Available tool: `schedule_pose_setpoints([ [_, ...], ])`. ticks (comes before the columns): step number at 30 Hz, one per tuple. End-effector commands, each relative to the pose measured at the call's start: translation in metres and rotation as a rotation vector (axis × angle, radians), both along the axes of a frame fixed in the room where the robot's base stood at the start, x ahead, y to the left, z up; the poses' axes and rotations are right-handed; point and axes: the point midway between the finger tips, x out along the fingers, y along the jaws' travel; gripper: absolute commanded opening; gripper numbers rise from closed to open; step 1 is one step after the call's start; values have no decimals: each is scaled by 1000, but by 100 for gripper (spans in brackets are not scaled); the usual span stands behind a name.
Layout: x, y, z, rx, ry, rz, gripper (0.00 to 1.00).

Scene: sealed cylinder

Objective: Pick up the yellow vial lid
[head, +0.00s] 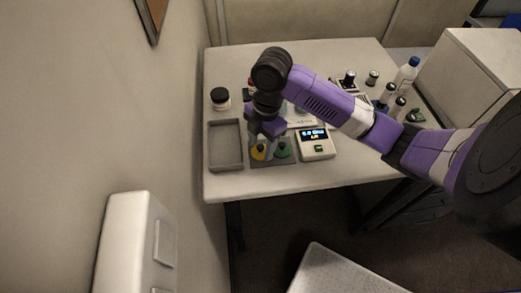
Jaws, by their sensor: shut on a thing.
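The yellow vial lid (258,154) is small and round, and sits low over the front left of a dark grey holder (271,162) on the table. My gripper (261,146) points down from above with its fingers at the yellow lid, shut on it. The fingers and wrist hide part of the lid and what is behind it. Whether the lid is clear of the holder cannot be told from this view. A green lid (282,150) is just to the right, close to the gripper.
An empty grey tray (211,157) is at left, with a dark-capped jar (220,100) behind it. A scale (317,146) with a lit display is at right. Several bottles, including a blue-capped one (407,75), stand at the back right. The table's front strip is clear.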

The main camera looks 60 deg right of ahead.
Motion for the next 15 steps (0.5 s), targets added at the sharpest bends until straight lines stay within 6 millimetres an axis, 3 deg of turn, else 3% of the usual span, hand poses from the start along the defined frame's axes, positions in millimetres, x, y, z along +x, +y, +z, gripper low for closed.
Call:
schedule_pose_setpoints([
  [10,0,0,2,0,0,0,12],
  [15,1,0,15,-1,-2,0,12],
])
